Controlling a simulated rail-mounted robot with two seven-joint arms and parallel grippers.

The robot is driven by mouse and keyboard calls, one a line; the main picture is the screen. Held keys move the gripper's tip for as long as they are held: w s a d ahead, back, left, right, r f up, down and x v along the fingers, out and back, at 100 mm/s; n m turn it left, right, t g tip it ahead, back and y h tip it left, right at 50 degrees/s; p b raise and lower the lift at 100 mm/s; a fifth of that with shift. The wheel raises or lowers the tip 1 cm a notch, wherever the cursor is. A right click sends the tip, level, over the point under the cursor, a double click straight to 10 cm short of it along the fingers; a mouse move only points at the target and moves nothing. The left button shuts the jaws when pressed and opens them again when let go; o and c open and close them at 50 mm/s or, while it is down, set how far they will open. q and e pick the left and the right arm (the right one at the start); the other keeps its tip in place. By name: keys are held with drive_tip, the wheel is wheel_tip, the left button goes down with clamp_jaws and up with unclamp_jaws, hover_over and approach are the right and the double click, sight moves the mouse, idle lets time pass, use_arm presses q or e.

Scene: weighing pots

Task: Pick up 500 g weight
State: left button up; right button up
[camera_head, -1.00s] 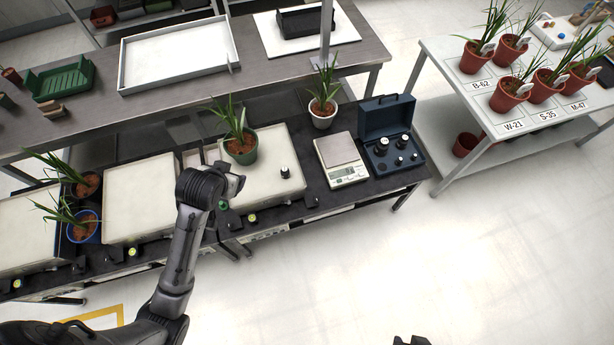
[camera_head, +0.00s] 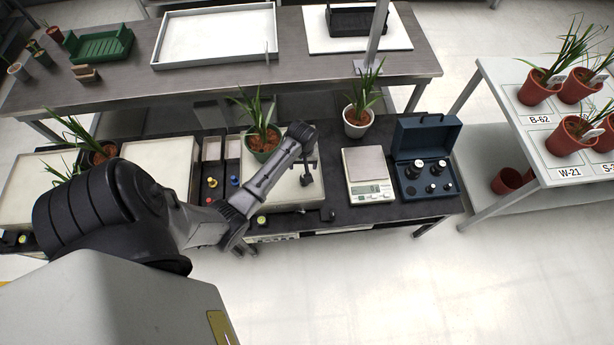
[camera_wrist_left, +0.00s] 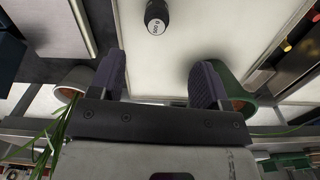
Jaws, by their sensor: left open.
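The 500 g weight (camera_wrist_left: 156,17) is a small black cylinder with a white label, upright on a pale platform (camera_wrist_left: 200,30) in the left wrist view. In the head view it stands on the right part of the white platform (camera_head: 285,195), just below my left gripper (camera_head: 306,163) and partly hard to separate from it. In the left wrist view my left gripper (camera_wrist_left: 160,72) is open and empty, its two fingers apart. The weight lies beyond the fingertips, roughly in line with the gap. My right gripper is not in view.
A potted plant (camera_head: 262,140) stands on the same platform, close to my left arm. A white-potted plant (camera_head: 358,118), a scale (camera_head: 367,175) and an open blue case (camera_head: 425,140) with several dark weights are to the right. An upper shelf (camera_head: 290,70) lies behind.

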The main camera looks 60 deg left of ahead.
use_arm(q)
wheel_tip(320, 180, down, 7)
drive_tip(key=shift+r+b, duration=0.1)
drive_tip(key=shift+b, duration=0.85)
drive_tip(key=shift+w+a+f, duration=0.1)
drive_tip(key=shift+f, duration=0.5)
drive_tip(key=shift+w+f+b, duration=0.15)
drive_tip(key=shift+f+b, duration=1)
drive_tip(key=shift+f, duration=1.4)
